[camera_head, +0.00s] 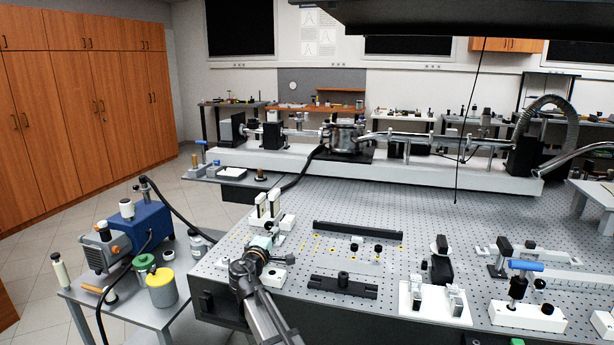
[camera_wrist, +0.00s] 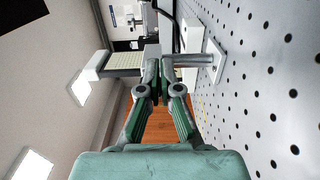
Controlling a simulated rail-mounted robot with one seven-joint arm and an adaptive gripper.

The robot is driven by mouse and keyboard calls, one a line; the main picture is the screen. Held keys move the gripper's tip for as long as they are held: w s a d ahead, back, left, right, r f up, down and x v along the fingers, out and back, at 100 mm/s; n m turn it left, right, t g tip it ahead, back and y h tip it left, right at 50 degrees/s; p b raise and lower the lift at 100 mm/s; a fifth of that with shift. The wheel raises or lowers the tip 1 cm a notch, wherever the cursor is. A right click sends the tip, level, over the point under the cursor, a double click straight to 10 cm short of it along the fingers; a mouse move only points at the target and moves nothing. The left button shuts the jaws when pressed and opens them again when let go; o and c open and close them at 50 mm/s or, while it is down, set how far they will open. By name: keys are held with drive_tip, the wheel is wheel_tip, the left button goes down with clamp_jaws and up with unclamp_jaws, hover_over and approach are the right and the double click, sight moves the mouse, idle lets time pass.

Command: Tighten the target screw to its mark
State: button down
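My gripper (camera_wrist: 160,78) has green fingers that lean inward and meet, or nearly meet, in the wrist view. I cannot make out anything between the tips. In the head view, my gripper (camera_head: 262,243) is low over the near left part of the optical table (camera_head: 400,215), just in front of a mount with two upright cream plates (camera_head: 268,205). In the wrist view, a plate of this mount (camera_wrist: 122,62) and a grey metal bar (camera_wrist: 190,60) lie just beyond the fingertips. I cannot single out the target screw or its mark in either view.
A black rail (camera_head: 358,230) and a black bracket (camera_head: 343,286) lie to the right of my gripper. White-based mounts (camera_head: 434,303) stand further right. A side table with a blue pump (camera_head: 148,222) is at the left. Perforated tabletop is free between the parts.

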drive_tip(key=shift+f+b, duration=0.25)
drive_tip(key=shift+b, duration=0.2)
drive_tip(key=shift+s, duration=0.3)
drive_tip(key=b+v, duration=0.1)
drive_tip(key=v, duration=0.3)
drive_tip(key=shift+s+d+b, duration=0.15)
drive_tip(key=shift+s+b, duration=0.05)
drive_tip(key=shift+b, duration=0.1)
drive_tip(key=shift+s, duration=0.6)
drive_tip(key=shift+r, duration=0.15)
